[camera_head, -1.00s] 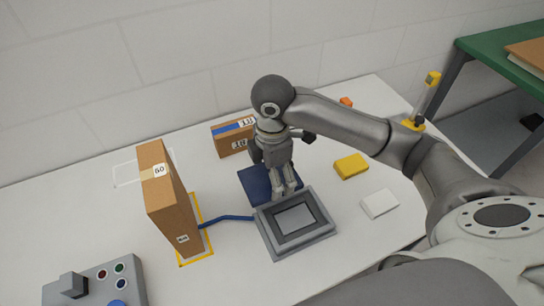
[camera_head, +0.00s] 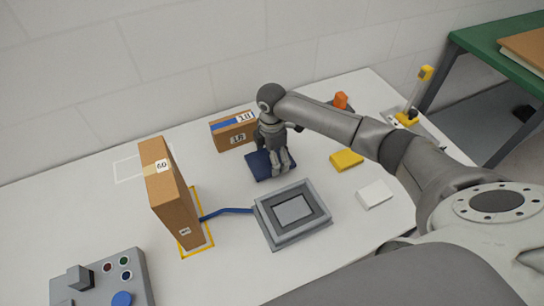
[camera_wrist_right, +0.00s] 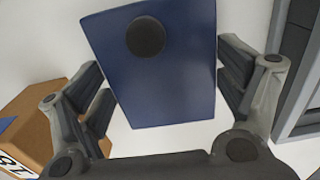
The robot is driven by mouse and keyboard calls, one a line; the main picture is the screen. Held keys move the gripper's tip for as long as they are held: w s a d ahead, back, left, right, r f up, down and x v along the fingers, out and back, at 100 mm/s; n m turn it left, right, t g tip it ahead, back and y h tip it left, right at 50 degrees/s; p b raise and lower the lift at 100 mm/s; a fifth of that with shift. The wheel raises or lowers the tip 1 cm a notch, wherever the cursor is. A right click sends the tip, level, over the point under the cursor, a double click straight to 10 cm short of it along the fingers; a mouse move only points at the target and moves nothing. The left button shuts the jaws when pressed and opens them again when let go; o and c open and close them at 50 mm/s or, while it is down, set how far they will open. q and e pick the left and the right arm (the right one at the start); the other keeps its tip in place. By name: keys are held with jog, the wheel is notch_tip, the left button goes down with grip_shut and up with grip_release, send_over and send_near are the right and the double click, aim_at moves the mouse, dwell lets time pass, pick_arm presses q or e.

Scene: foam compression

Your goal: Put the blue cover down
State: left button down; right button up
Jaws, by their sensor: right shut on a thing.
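The blue cover (camera_head: 257,166) is a flat dark blue plate behind the grey framed device on the white table. In the right wrist view the cover (camera_wrist_right: 165,90) has a round black knob (camera_wrist_right: 146,36) and lies between the fingers. My right gripper (camera_head: 277,160) points down over the cover. In the wrist view its fingers (camera_wrist_right: 160,92) are on either side of the plate, shut on its edges. The cover is low over the table or on it; I cannot tell whether it touches. My left gripper is not in view.
The grey device (camera_head: 322,222) stands in front, with a blue strap running to a tall brown box (camera_head: 172,195). A smaller brown box (camera_head: 229,136) is close behind the cover. A yellow block (camera_head: 346,160) and a white block (camera_head: 375,194) lie at the right.

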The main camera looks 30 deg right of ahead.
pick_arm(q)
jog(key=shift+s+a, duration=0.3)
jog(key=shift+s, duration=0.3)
pick_arm(e)
jog(key=shift+f, duration=0.45)
jog(key=shift+f, duration=0.1)
jog(key=o, duration=0.9)
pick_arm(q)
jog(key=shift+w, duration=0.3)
pick_arm(e)
jog(key=shift+r, duration=0.2)
pick_arm(q)
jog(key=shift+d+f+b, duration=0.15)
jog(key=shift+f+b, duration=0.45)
jog(key=shift+b, duration=0.05)
pick_arm(e)
notch_tip(320, 180, up, 12)
jog(key=shift+f, duration=0.1)
